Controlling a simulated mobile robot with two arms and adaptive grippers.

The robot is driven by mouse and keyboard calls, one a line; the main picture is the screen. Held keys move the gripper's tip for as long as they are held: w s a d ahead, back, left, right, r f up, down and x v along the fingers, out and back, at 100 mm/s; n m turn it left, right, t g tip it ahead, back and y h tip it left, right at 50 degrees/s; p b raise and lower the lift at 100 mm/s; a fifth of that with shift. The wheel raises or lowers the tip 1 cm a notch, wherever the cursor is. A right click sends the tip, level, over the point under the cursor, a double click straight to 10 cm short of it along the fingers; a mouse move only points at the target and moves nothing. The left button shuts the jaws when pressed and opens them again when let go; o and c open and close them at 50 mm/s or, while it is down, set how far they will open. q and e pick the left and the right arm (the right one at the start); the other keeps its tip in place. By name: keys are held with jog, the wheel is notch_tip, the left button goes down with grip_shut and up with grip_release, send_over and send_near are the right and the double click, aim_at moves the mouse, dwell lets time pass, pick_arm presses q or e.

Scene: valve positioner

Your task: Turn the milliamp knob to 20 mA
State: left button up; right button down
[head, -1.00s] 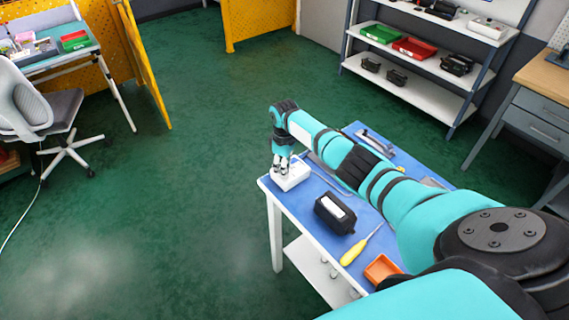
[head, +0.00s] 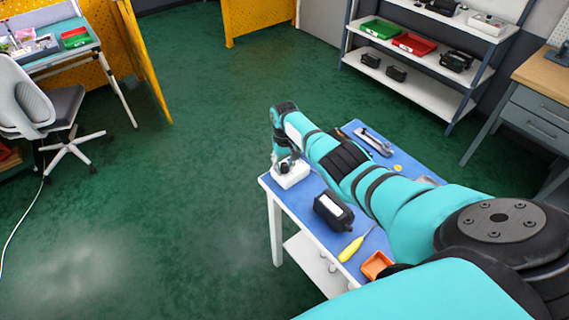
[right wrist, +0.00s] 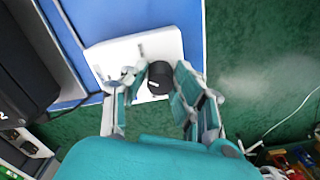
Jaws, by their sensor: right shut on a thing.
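My right gripper (head: 284,163) points down over the box in the head view. In the right wrist view its two fingers (right wrist: 158,88) stand on either side of the knob, shut on it. The milliamp scale or reading cannot be made out. My left gripper is not in view.
A black box (head: 333,212) with a white label, a yellow-handled screwdriver (head: 352,248) and an orange tray (head: 377,265) lie on the table, right of the white box. A grey tool (head: 374,142) lies at the back.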

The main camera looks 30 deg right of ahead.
aim_at(284, 164)
jog(key=shift+w+r+m+p, duration=0.1)
jog(key=shift+m+p, duration=0.25)
jog(key=shift+m, duration=1.95)
jog(key=c, duration=1)
grip_release()
notch_tip(284, 164, up, 12)
